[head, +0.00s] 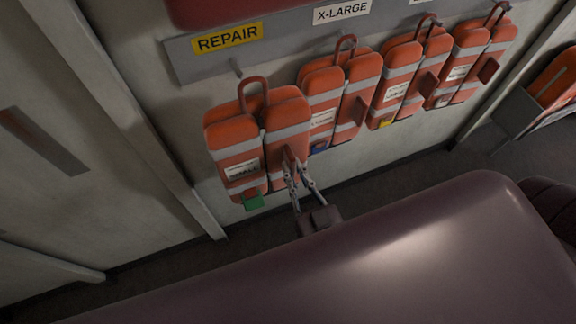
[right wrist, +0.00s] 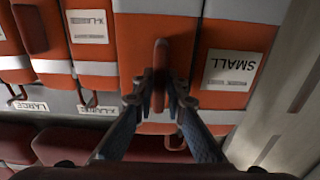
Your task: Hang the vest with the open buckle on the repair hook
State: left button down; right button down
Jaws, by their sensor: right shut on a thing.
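An orange vest (head: 227,140) with grey bands, a SMALL label, a green tag and a dark red top loop (head: 254,90) is upright in front of the wall. My right gripper (head: 289,164) is shut on the dark red grip on its front, also seen in the right wrist view (right wrist: 160,78). The repair hook (head: 236,68) is a small grey peg under the yellow REPAIR sign (head: 228,38). The loop's top is just below and right of the peg in the head view; I see no clear contact. Whether its buckle is open cannot be made out. My left gripper is out of view.
Several other orange vests hang to the right on the grey rail (head: 275,37), the nearest (head: 322,92) under the X-LARGE sign (head: 342,12) and close beside the held vest. A grey bin with orange items (head: 517,114) stands far right.

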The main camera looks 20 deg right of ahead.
aim_at(283, 155)
jog(key=shift+w+f, duration=0.15)
jog(key=shift+f, duration=0.4)
jog(key=shift+w+a, duration=0.25)
jog(key=shift+w, duration=0.25)
jog(key=shift+w+f, duration=0.1)
jog(key=shift+w, duration=0.35)
jog(key=shift+w+f+b, duration=0.1)
jog(key=shift+w+b, duration=0.45)
jog(key=shift+w, duration=0.55)
jog(key=shift+w+f+b, duration=0.1)
jog(key=shift+w+b, duration=0.3)
jog(key=shift+w, duration=0.5)
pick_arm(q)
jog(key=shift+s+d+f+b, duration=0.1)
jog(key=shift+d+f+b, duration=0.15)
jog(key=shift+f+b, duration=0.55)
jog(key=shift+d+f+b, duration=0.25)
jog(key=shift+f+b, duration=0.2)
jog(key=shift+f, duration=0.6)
pick_arm(e)
jog(key=shift+w+a+f, duration=0.1)
jog(key=shift+w+f, duration=0.3)
jog(key=shift+w, duration=0.3)
jog(key=shift+w+d+f, duration=0.1)
jog(key=shift+w+f, duration=0.3)
jog(key=shift+w, duration=0.35)
jog(key=shift+w+a+f, duration=0.1)
jog(key=shift+w+f, duration=0.3)
jog(key=shift+w, duration=0.3)
